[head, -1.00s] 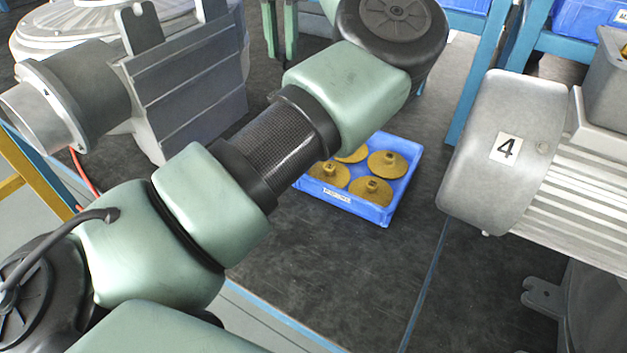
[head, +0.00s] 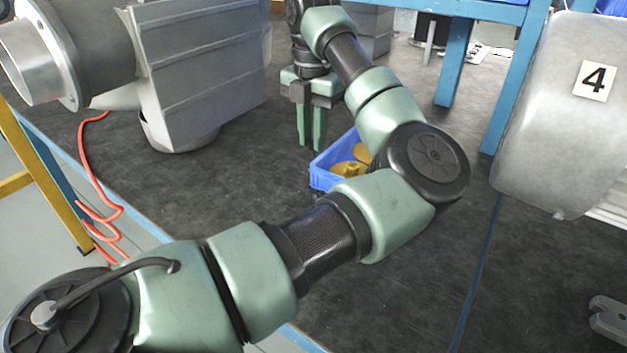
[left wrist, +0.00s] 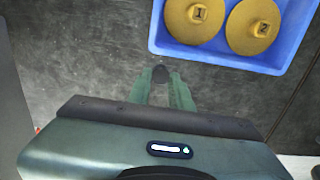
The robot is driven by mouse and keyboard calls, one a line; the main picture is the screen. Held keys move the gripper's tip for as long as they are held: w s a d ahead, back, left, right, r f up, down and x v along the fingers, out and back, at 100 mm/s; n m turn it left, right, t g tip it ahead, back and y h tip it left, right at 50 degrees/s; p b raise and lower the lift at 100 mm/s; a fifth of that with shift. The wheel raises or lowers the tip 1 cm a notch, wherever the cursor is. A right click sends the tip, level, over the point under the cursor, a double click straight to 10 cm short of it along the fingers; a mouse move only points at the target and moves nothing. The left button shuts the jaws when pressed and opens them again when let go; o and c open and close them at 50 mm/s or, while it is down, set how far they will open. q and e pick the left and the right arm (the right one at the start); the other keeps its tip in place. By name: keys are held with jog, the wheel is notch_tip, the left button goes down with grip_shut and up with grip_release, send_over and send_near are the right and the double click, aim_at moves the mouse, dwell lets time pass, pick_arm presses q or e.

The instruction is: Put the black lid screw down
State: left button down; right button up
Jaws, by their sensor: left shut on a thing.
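My left gripper (head: 312,143) points down over the dark bench mat, just left of the blue tray. In the left wrist view its two green fingers (left wrist: 160,88) are closed on a small round black lid screw (left wrist: 160,73), which shows at the fingertips. The screw is too small or hidden to make out in the head view. I cannot tell whether it touches the mat. My right gripper is not in view.
The blue tray (head: 322,178) holds gold discs (left wrist: 194,20), partly hidden by my left arm. A grey finned blower housing (head: 205,60) stands left. A grey motor marked 4 (head: 545,120) stands right. An orange hose (head: 84,165) hangs at the left edge. Mat left of the tray is clear.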

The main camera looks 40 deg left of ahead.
pick_arm(q)
send_over(313, 174)
jog(key=s+d, duration=0.1)
jog(key=f, duration=0.6)
jog(key=shift+s+b, duration=0.2)
jog(key=shift+b, duration=0.2)
jog(key=f, duration=0.3)
jog(key=shift+s+d+f+b, duration=0.2)
jog(key=shift+s+f+b, duration=0.05)
jog(key=shift+f+b, duration=0.1)
jog(key=shift+w+a+f, duration=0.25)
jog(key=shift+w+f, duration=0.05)
jog(key=c, duration=1.3)
grip_release()
jog(key=shift+d+r, duration=0.1)
jog(key=shift+r, duration=0.1)
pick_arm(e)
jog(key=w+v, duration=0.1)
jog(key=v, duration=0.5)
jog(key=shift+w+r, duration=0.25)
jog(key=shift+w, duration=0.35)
